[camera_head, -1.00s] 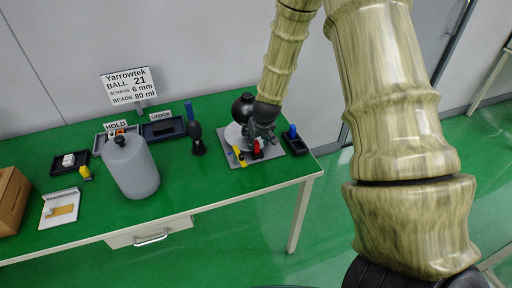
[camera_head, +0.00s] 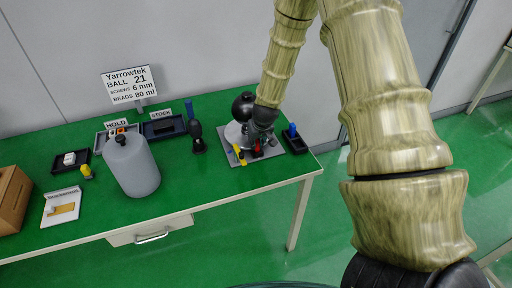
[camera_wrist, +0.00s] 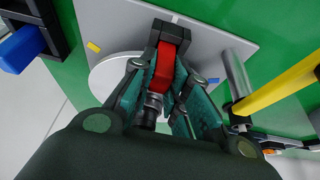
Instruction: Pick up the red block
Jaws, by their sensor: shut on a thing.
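The red block (camera_wrist: 165,65) is between the fingers of my gripper (camera_wrist: 163,80) in the wrist view. The fingers are shut on it, one on each side. Its far end meets a black piece (camera_wrist: 170,34) over the grey plate; I cannot tell whether the block is clear of it. In the head view my gripper (camera_head: 259,144) is low over the grey plate at the right end of the table, with only a little red showing. The fingers and arm hide most of the block there.
Around my gripper on the grey plate (camera_head: 279,141) are a white disc, a black ball (camera_head: 243,106) and a yellow bar (camera_head: 239,155). A black tray with a blue piece (camera_head: 292,131) is close to the right. A grey jug (camera_head: 133,168) stands left on the green table (camera_head: 195,185).

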